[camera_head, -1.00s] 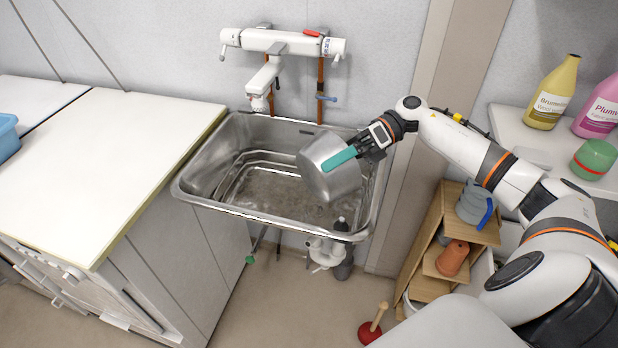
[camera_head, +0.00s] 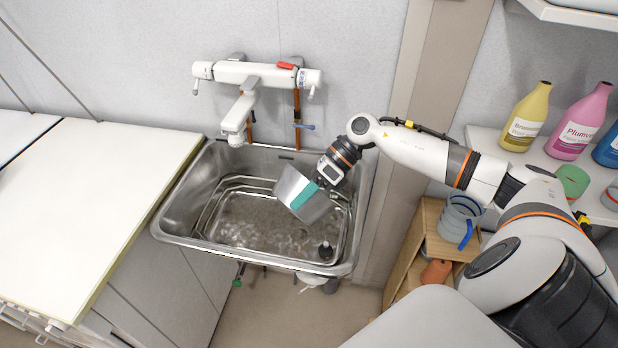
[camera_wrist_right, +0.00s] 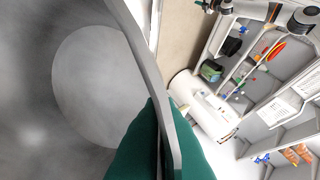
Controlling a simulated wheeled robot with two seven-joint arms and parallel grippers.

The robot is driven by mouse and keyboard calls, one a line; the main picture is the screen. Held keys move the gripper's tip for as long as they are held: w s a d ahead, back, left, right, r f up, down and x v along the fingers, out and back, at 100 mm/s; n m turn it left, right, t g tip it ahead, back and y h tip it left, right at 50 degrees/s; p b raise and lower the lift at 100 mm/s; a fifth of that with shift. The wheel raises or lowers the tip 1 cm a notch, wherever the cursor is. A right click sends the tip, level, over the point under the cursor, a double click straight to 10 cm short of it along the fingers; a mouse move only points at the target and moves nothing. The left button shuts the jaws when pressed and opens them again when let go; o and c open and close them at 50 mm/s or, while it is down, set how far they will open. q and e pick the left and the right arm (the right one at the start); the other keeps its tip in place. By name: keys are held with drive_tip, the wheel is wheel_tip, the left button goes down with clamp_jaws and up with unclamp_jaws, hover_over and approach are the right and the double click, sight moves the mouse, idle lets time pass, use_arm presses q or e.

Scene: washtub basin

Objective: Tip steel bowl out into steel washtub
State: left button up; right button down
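The steel washtub (camera_head: 170,222) is a sink basin set against the wall, with a wire-like rectangular frame and a wet-looking, mottled floor inside. The steel bowl (camera_head: 290,184) is tilted steeply over the right part of the washtub, within its rim outline. My right gripper (camera_head: 320,186), with teal fingers, is shut on the bowl's wall. In the right wrist view the teal fingers (camera_wrist_right: 160,150) pinch the bowl's rim, and the bowl's grey inside (camera_wrist_right: 95,85) fills the left; I see no loose contents in it. My left gripper is not in view.
A white tap (camera_head: 240,112) hangs over the washtub's back edge. A white counter (camera_head: 90,195) adjoins on the left. A wooden shelf (camera_head: 425,225) stands at right below my right arm. Bottles (camera_head: 525,118) stand on a wall shelf at right.

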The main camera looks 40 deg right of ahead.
drive_tip(key=a+h+p, duration=0.1)
drive_tip(key=a+f+h+p, duration=0.1)
drive_tip(key=shift+h, duration=0.3)
drive_tip(key=shift+a+f+h+p, duration=0.4)
drive_tip(key=shift+f+h+p, duration=0.2)
drive_tip(key=shift+h, duration=0.3)
drive_tip(key=h, duration=0.2)
drive_tip(key=f+h, duration=0.1)
drive_tip(key=h, duration=0.2)
drive_tip(key=f+n+h, duration=0.1)
drive_tip(key=h, duration=0.1)
drive_tip(key=shift+a+h, duration=0.25)
drive_tip(key=shift+h, duration=0.05)
